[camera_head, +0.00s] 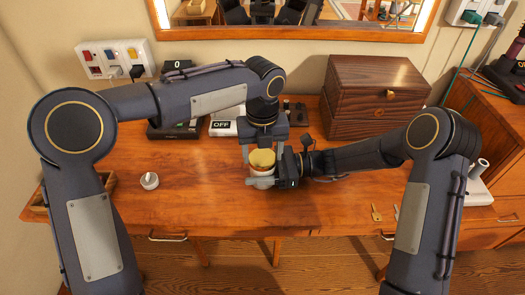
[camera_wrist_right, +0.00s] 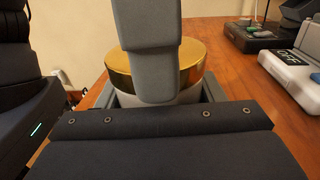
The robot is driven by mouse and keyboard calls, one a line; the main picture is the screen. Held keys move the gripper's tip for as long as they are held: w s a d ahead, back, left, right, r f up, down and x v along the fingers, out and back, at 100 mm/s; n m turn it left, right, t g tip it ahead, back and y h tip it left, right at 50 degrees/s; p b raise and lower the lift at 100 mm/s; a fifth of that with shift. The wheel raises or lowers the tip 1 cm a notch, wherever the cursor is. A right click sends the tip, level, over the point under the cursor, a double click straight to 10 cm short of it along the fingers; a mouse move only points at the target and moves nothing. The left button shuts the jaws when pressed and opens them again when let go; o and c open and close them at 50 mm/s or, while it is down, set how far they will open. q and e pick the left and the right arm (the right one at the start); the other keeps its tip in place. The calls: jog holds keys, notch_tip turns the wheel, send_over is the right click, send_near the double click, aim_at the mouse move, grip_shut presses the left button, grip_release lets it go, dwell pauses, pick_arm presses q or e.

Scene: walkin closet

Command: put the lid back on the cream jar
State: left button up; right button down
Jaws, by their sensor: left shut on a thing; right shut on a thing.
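The cream jar (camera_head: 262,171) stands on the wooden dresser top near the middle, white with its gold lid (camera_head: 263,158) at its top. My left gripper (camera_head: 262,150) comes down from above and is shut on the lid, a finger on either side. My right gripper (camera_head: 262,182) reaches in from the right and is shut on the jar's body, low down. In the right wrist view, the gold lid (camera_wrist_right: 130,72) looks level over the white jar (camera_wrist_right: 182,98). A grey finger hides its middle, and I cannot tell whether lid and jar fully meet.
A wooden box (camera_head: 375,97) stands behind on the right. A white device marked OFF (camera_head: 222,127) sits behind the jar. A small white knob-like object (camera_head: 149,181) lies on the left, and a brass key (camera_head: 376,212) lies near the right front. The dresser front centre is clear.

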pick_arm(q)
jog(key=o, duration=1)
jog(key=shift+r, duration=2.25)
